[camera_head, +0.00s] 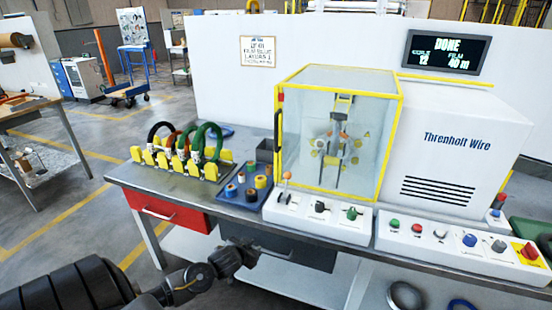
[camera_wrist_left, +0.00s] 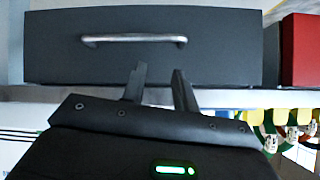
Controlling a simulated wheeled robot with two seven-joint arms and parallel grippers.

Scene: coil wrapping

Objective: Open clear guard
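The clear guard (camera_head: 305,110) is a see-through box with yellow edges on the bench, standing closed in front of the winding parts (camera_head: 338,140). A dark upright handle (camera_head: 278,130) with a red top runs along its left front edge. My left gripper (camera_head: 272,253) is low, in front of the bench and below the guard, well apart from the handle. In the left wrist view its two fingers (camera_wrist_left: 158,85) stand apart with nothing between them, before a dark drawer (camera_wrist_left: 215,60) with a metal handle (camera_wrist_left: 134,40). My right gripper does not show.
A control box (camera_head: 320,215) with a lever and knobs sits before the guard. Wrapped coils (camera_head: 185,155) on yellow holders and a blue tray (camera_head: 245,190) of rolls lie left. The white machine (camera_head: 455,150) stands right; its screen (camera_head: 445,52) reads DONE.

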